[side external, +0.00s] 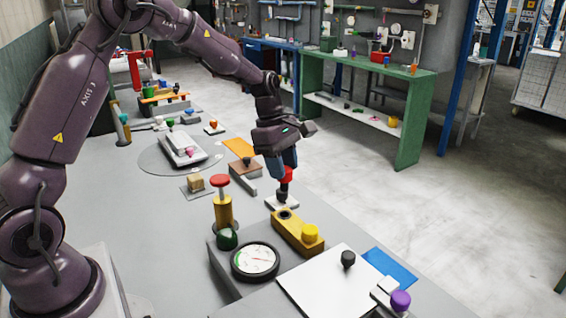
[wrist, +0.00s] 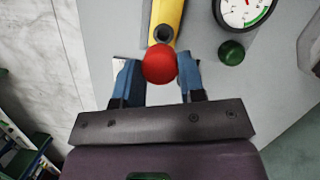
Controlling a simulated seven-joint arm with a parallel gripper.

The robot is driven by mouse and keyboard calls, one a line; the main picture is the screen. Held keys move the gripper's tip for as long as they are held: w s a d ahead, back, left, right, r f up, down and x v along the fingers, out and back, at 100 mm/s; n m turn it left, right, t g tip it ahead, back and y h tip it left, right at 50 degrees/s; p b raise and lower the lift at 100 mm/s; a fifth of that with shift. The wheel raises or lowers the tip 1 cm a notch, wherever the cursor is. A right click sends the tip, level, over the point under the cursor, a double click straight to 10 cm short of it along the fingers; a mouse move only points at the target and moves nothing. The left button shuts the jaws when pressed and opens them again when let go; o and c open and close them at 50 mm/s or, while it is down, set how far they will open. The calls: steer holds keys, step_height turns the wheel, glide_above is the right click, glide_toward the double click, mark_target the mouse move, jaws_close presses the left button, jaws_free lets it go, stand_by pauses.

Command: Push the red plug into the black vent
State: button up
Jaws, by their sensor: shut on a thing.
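My gripper (side external: 282,166), with blue fingers, points down and is shut on the red plug (side external: 287,175). In the wrist view the plug (wrist: 160,64) is a round red top between the two fingertips (wrist: 158,80).
A wooden block (side external: 245,167) sits behind the gripper. A white board (side external: 330,285) lies in front.

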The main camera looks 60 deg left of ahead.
mark_target(283, 190)
steer(key=shift+f, duration=2.85)
steer(key=shift+f, duration=1.95)
steer(key=o, duration=1)
steer(key=v, duration=1.3)
steer(key=shift+a+f, duration=0.1)
